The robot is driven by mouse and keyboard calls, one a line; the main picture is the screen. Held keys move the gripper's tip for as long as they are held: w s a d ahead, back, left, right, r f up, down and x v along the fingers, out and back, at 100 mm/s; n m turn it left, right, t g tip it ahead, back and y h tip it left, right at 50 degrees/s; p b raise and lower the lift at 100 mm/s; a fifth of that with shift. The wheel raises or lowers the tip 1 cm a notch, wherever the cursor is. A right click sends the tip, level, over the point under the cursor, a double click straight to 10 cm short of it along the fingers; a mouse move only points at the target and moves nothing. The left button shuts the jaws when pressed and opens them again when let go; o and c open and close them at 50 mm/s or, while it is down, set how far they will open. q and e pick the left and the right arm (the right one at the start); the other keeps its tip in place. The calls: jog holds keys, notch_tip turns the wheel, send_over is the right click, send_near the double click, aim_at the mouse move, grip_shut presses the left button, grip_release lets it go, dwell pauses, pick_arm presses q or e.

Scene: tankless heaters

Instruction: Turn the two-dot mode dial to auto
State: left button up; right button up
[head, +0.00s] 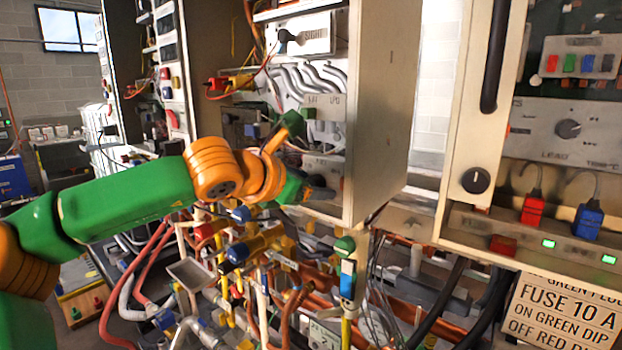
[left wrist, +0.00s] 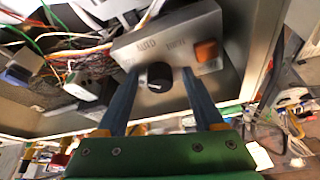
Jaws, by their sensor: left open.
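In the left wrist view, a black round dial (left wrist: 160,76) sits on a grey metal plate (left wrist: 172,45). The plate carries printed lettering that appears upside down and an orange block (left wrist: 206,51) to the right of the dial. I cannot make out two dots on it. My left gripper (left wrist: 160,71) is open, with one blue-grey finger on each side of the dial; I cannot tell whether they touch it. In the head view my left gripper (head: 318,194) is at the lower part of the open middle cabinet (head: 380,110), and the dial there is hidden or unclear. My right gripper is not in view.
Wires and a white box (left wrist: 88,88) lie left of the plate. The cabinet's side wall stands close to the right of my left gripper. Pipes and valves crowd below.

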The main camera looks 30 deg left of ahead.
pick_arm(q)
jog(key=shift+s+r, duration=0.1)
jog(key=shift+s, duration=0.15)
jog(key=c, duration=0.6)
grip_shut()
jog(key=shift+b, duration=0.7)
jog(key=m+y+b, duration=0.1)
jog(key=b, duration=0.2)
jog(key=m+y+b, duration=0.1)
jog(key=m+b, duration=0.1)
jog(key=b, duration=0.1)
jog(key=shift+d+f+m+t, duration=0.15)
jog(key=shift+f+m+t, duration=0.15)
jog(key=shift+f+t, duration=0.1)
jog(key=shift+r+m+t+y+b, duration=0.1)
jog(key=shift+m+t+y+b, duration=0.2)
jog(key=shift+m+y+b, duration=0.55)
jog(key=shift+r+m+b, duration=0.15)
jog(key=shift+m+b, duration=0.3)
jog(key=shift+b, duration=0.45)
jog(key=o, duration=0.6)
grip_release()
